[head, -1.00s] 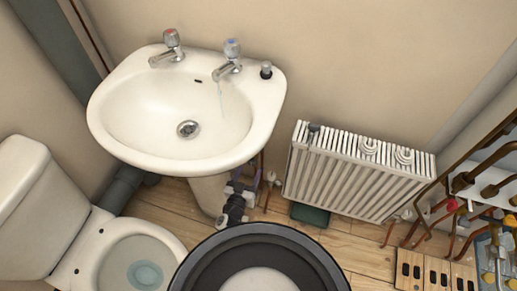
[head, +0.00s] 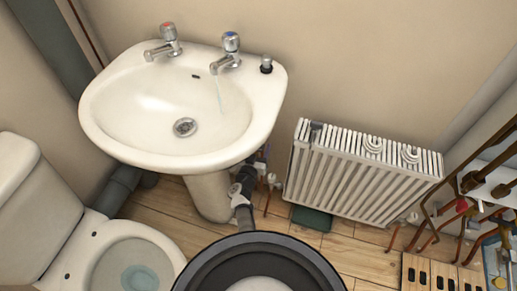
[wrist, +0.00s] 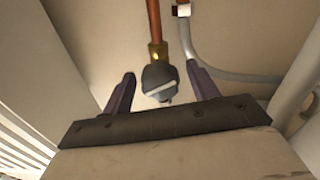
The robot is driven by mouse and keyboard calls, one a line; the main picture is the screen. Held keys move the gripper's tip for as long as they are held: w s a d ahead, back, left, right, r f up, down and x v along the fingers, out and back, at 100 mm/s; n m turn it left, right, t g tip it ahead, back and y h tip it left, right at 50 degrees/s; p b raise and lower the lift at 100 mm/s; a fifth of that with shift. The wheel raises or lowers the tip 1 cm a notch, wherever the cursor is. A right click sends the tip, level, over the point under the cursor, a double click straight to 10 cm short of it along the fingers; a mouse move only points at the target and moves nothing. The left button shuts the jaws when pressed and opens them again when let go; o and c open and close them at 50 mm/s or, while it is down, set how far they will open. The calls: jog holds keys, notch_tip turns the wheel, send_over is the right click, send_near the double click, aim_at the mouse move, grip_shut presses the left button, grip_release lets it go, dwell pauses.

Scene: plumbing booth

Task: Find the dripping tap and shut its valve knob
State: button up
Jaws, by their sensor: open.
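The white washbasin (head: 118,118) has a red-topped tap (head: 169,38) on the left and a blue-topped tap (head: 230,48) on the right. A thin stream of water (head: 219,95) falls from the blue-topped tap into the bowl; none shows under the red one. My gripper (wrist: 160,69) is under the basin's right side, mostly hidden by the basin and my arm in the head view. In the wrist view its purple fingers are open, either side of a dark grey valve knob (wrist: 158,76) with a pale bar. The knob is on a copper pipe (wrist: 154,25) with a brass fitting. Contact cannot be told.
A white radiator (head: 350,175) stands right of the basin, and the pedestal (head: 209,198) is close to my arm. A grey pipe (wrist: 225,76) runs beside the knob. A toilet (head: 100,240) is at the left; pipework (head: 470,205) is at the far right.

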jog(key=c, duration=1)
jog(key=shift+m+b, duration=0.3)
jog(key=shift+m, duration=2)
jog(key=o, duration=1)
jog(key=p+v, duration=0.5)
jog(key=v, duration=0.9)
